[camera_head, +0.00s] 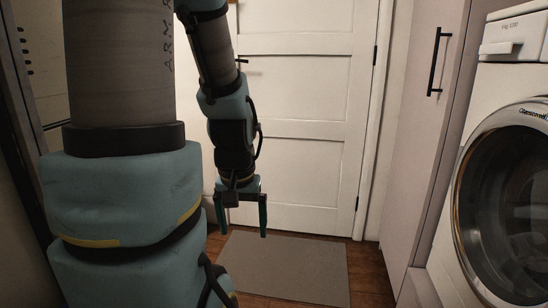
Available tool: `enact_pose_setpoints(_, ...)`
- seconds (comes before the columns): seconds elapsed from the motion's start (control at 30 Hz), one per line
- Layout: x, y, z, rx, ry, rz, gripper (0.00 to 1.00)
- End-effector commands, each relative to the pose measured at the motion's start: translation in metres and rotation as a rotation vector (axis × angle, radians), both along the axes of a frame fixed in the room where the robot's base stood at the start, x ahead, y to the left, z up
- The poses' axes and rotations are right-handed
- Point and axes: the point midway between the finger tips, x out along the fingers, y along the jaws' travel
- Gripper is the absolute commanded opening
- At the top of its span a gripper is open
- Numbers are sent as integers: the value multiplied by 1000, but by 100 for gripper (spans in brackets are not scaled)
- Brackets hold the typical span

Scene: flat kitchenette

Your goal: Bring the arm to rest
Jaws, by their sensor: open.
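My gripper (242,222) hangs at the end of my arm, pointing down, in the middle of the head view. Its two fingers are apart, and nothing shows between them. It appears above the left end of a grey mat, in front of a white door. My thick upper arm fills the left of the view and hides part of the room behind it.
The white panelled door (310,104) is shut. The grey mat (287,265) lies on the wooden floor (372,272). A tall cabinet (410,130) with a black handle and a white washing machine (462,260) stand on the right.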

Motion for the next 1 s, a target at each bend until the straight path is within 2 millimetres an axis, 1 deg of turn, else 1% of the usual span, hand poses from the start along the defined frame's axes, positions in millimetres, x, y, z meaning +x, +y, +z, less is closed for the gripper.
enact_pose_setpoints(0.03,-5,1,14,-4,16,16,94)
enact_pose_setpoints(0.1,-3,0,31,-2,9,10,94)
enact_pose_setpoints(0.17,-3,0,42,-2,9,9,94)
enact_pose_setpoints(0.37,-2,0,90,-1,6,6,94)
enact_pose_setpoints(0.6,-1,0,165,-1,5,4,94)
enact_pose_setpoints(0.8,-1,0,222,-1,5,3,94)
enact_pose_setpoints(0.9,-1,0,241,-1,5,3,94)
enact_pose_setpoints(1.0,-1,0,253,-1,5,3,94)
